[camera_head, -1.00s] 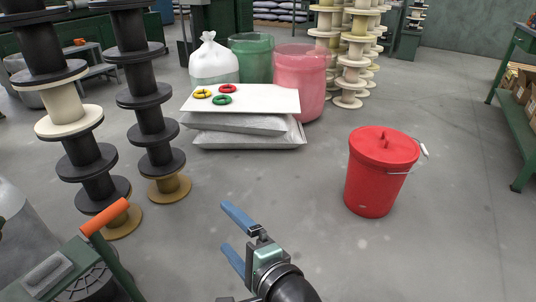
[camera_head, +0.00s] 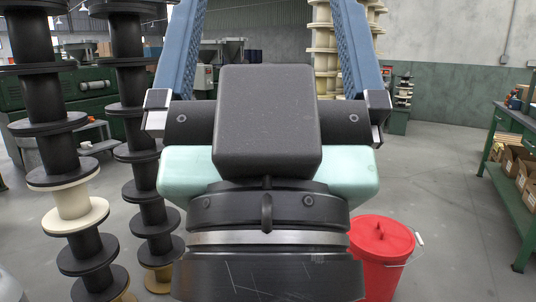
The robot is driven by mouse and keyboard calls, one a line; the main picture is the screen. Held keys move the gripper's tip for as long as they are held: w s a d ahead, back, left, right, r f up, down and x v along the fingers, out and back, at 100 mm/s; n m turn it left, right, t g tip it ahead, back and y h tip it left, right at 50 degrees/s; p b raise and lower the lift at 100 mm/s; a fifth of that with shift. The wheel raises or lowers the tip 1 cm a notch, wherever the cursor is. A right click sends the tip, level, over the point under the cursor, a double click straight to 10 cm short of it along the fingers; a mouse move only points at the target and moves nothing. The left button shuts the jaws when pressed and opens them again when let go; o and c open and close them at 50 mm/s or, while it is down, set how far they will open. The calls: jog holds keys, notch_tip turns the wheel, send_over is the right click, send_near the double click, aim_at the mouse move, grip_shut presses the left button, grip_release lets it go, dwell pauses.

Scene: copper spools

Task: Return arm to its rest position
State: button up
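My gripper (camera_head: 265,15) fills the middle of the head view, raised close in front of the camera. Its two blue fingers point up and stand wide apart, at the left and right of its dark body. Their tips run out of the top of the picture. I see nothing held in the part of the gap that shows. My gripper and wrist hide the middle of the floor, where the sacks, the white board and the coloured rings stood in the earlier frame.
A red lidded bucket (camera_head: 382,245) stands on the floor at the lower right, partly behind my wrist. Tall stacks of black spools (camera_head: 130,80) stand at the left. Pale spools (camera_head: 325,45) rise at the back. A green shelf (camera_head: 510,170) with boxes is at the right edge.

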notch_tip(320, 180, up, 34)
jog(key=p, duration=3.2)
jog(key=shift+r, duration=0.15)
jog(key=shift+w, duration=0.1)
